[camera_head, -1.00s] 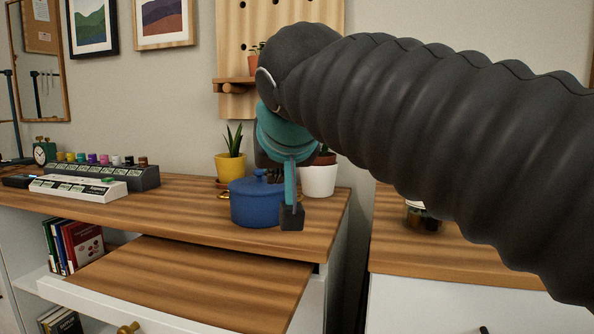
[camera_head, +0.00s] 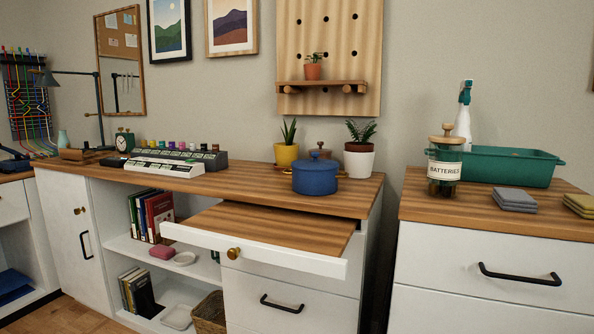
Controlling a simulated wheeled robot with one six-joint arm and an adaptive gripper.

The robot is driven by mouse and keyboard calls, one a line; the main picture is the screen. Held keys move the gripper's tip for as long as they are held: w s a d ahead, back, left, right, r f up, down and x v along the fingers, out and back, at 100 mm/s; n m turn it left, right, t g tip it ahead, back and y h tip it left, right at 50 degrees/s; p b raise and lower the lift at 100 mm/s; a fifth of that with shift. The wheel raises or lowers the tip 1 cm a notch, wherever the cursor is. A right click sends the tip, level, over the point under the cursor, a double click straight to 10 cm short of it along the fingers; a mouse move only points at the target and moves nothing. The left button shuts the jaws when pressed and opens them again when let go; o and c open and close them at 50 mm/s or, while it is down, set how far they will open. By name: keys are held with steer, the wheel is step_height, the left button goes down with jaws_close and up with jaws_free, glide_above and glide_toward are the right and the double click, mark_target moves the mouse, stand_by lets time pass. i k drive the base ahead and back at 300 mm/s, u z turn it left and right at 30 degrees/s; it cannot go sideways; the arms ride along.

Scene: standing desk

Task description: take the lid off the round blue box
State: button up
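The round blue box (camera_head: 315,178) stands on the wooden desk top (camera_head: 250,181), near its right end. Its blue lid (camera_head: 316,161), with a small round knob on top, sits on the box. My gripper and arm are not in view now, so I cannot see whether the gripper is open or shut.
A yellow plant pot (camera_head: 286,155) and a white plant pot (camera_head: 358,162) stand behind the box. A pulled-out wooden board (camera_head: 275,227) juts forward below the desk top. A batteries jar (camera_head: 444,168) and a green tub (camera_head: 510,167) stand on the right cabinet, across a gap.

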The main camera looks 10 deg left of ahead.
mark_target(314, 165)
steer(key=u, duration=0.5)
steer(key=k, duration=1.15)
steer(key=u, duration=0.65)
steer(key=i, duration=1.65)
steer(key=z, duration=0.75)
